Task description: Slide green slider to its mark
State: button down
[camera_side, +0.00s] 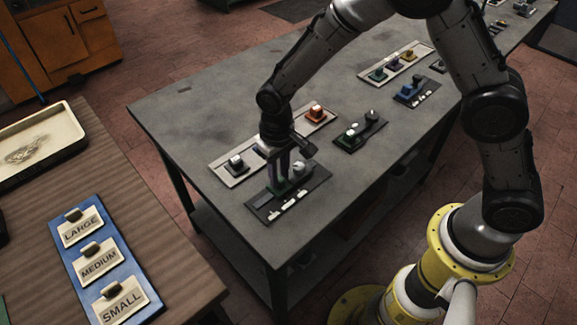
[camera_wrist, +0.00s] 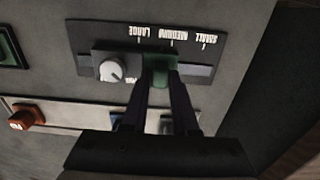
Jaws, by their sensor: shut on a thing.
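The green slider (camera_wrist: 157,68) sits on a dark panel (camera_wrist: 90,38) with a straight slot. My gripper (camera_wrist: 160,78) is shut on it, one finger at each side. In the wrist view the slider stands roughly between the LARGE and MEDIUM ticks; the upside-down labels LARGE, MEDIUM and SMALL run along the panel edge. A white round knob (camera_wrist: 112,70) on a dark block is close to its left. In the side view my gripper (camera_side: 284,172) reaches down onto the panel (camera_side: 262,207), and the slider is mostly hidden by the fingers.
A pale panel (camera_side: 228,174) with an orange button (camera_side: 316,112) lies just behind. Another dark panel (camera_side: 360,131) is to the right. A blue board (camera_side: 75,250) with cards LARGE, MEDIUM and SMALL lies on the wooden table. In the wrist view, the slot right of the slider looks clear.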

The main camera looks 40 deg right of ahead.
jog(key=a, duration=0.6)
jog(key=shift+a+r, duration=0.1)
jog(key=shift+a, duration=0.15)
jog(key=c, duration=0.7)
grip_release()
jog(key=shift+d, duration=0.1)
notch_tip(320, 180, up, 14)
jog(key=shift+f, duration=0.1)
